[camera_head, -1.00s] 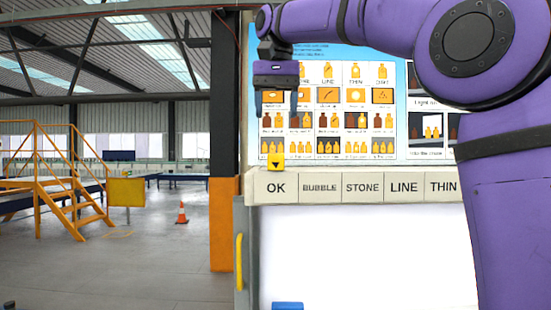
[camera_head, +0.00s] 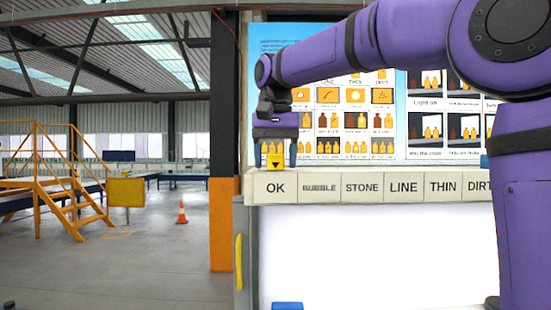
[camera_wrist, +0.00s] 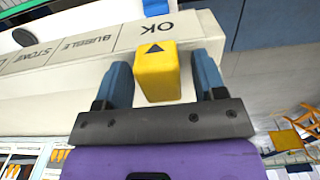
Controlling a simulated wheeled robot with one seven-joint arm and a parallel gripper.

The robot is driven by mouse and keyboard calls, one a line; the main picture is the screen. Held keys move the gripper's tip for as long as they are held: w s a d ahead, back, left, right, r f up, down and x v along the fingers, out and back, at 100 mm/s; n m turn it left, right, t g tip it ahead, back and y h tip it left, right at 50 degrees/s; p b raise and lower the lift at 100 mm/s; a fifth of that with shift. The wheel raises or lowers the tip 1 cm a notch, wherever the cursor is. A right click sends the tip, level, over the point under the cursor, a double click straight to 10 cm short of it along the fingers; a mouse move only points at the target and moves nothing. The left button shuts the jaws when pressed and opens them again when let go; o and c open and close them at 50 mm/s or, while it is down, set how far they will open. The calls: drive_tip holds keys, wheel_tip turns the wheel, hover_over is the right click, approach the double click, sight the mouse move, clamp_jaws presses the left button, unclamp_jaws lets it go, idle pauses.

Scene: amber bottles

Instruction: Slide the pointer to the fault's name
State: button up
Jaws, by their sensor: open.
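The yellow pointer (camera_head: 275,161) is a small block with a black triangle. It stands above the OK label (camera_head: 276,187) at the left end of the label strip. My gripper (camera_head: 276,158) is lowered over it, with one blue finger on each side. In the wrist view the pointer (camera_wrist: 157,72) sits between the two open fingers (camera_wrist: 160,85), with a visible gap on both sides. The strip reads OK, BUBBLE (camera_head: 319,187), STONE (camera_head: 362,187), LINE (camera_head: 404,187), THIN (camera_head: 442,187) and DIRT (camera_head: 479,187), the last partly hidden by my arm.
A board (camera_head: 400,118) with pictures of amber bottles stands behind the strip. A yellow handle (camera_head: 239,262) is at the lower left. The ledge right of the pointer looks clear as far as STONE. An orange cone (camera_head: 182,213) and yellow stairs (camera_head: 60,190) stand far left.

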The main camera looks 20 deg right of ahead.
sight(360, 171)
drive_tip(key=shift+c, duration=0.2)
clamp_jaws()
drive_tip(key=s+d, duration=0.2)
drive_tip(key=d, duration=0.3)
drive_tip(key=s+d, duration=0.2)
drive_tip(key=d, duration=0.4)
drive_tip(key=s+d, duration=0.3)
drive_tip(key=d, duration=0.2)
drive_tip(key=shift+d, duration=0.3)
drive_tip(key=shift+o, duration=0.2)
unclamp_jaws()
wheel_tip(360, 171, up, 11)
drive_tip(key=shift+f, duration=0.15)
